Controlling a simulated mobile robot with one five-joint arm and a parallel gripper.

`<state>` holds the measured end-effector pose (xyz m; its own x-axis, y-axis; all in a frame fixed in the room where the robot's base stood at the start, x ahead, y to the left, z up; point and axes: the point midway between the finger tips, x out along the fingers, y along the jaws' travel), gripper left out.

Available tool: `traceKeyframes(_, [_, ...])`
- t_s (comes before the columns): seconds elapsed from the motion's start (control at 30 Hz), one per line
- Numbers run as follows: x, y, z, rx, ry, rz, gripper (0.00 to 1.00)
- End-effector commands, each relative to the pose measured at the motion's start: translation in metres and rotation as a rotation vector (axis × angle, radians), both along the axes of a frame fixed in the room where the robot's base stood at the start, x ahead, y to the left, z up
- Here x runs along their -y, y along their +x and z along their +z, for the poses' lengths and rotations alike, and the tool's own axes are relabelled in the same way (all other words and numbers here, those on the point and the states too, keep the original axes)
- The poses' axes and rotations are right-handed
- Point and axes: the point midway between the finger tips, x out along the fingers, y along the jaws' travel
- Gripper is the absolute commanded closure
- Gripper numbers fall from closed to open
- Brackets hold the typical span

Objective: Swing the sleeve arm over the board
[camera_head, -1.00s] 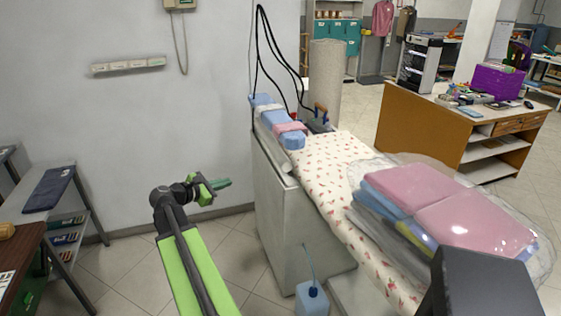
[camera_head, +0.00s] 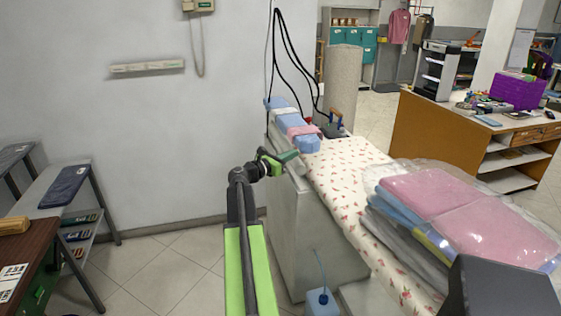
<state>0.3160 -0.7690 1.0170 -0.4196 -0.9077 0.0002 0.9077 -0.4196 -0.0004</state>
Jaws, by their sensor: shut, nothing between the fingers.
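The ironing board (camera_head: 338,176) has a white cover with a small red floral print and runs from the middle back toward the lower right. The sleeve arm (camera_head: 282,109), with a light blue cover and a pink band (camera_head: 303,131), lies along the left back edge of the board, its blue near end (camera_head: 307,144) beside the board's far left corner. My gripper (camera_head: 284,156) is shut and empty. In the picture it is just left of and below that near end; I cannot tell if they touch.
Plastic-wrapped folded pink and blue laundry (camera_head: 448,205) covers the board's near right part. An iron (camera_head: 333,127) stands behind the sleeve arm, under hanging black cables. A blue-white jug (camera_head: 322,302) is on the floor by the base. A shelf (camera_head: 66,205) stands at left.

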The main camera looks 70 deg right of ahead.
Motion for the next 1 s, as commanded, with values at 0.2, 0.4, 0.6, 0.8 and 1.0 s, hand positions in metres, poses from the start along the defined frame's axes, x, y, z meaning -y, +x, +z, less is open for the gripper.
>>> traceKeyframes(0.2, [0.023, -0.010, 0.000, 0.000, 0.000, -0.001, 1.00])
traceKeyframes(0.4, [0.026, -0.012, 0.000, 0.001, 0.000, 0.000, 1.00])
traceKeyframes(0.6, [0.020, -0.014, 0.000, 0.001, 0.000, -0.001, 1.00])
traceKeyframes(0.8, [0.028, -0.016, 0.000, 0.001, 0.000, 0.016, 1.00])
traceKeyframes(1.0, [0.037, -0.021, 0.000, 0.000, 0.000, 0.087, 1.00])
